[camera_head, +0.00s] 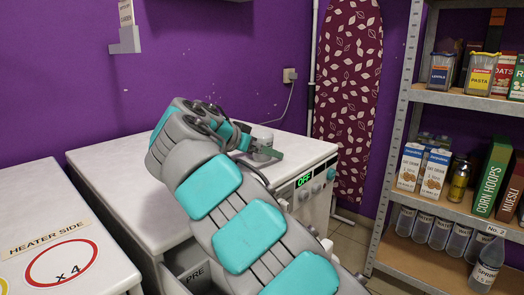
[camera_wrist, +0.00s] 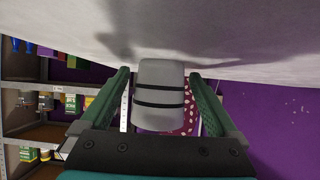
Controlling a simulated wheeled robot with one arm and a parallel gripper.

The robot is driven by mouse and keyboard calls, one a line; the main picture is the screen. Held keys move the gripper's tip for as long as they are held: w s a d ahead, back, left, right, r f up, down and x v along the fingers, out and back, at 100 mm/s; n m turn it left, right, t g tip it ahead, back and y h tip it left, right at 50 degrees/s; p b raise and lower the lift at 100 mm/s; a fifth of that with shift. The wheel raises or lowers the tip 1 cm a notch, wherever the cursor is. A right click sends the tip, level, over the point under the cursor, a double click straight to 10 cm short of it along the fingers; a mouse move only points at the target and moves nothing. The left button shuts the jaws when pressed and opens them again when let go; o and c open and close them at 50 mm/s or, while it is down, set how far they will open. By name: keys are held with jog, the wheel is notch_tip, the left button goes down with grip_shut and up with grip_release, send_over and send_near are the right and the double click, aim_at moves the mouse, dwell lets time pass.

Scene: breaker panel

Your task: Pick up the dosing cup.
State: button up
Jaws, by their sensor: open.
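The dosing cup (camera_wrist: 158,92) is a pale grey cylinder with dark bands, seen upside down in the wrist view. It stands on the white top of the machine and lies between the two green fingers of my gripper (camera_wrist: 158,74). The fingers are open, with a visible gap on each side of the cup. In the head view the cup (camera_head: 262,136) shows near the back right of the white top, partly hidden by my gripper (camera_head: 261,147).
The white machine top (camera_head: 115,165) is otherwise clear. Its front has a green "OFF" display (camera_head: 304,180) and an open drawer marked PRE (camera_head: 195,275). A second white unit (camera_head: 110,255) stands at left. Stocked shelves (camera_head: 455,98) stand at right.

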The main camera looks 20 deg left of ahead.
jog(key=c, duration=1.5)
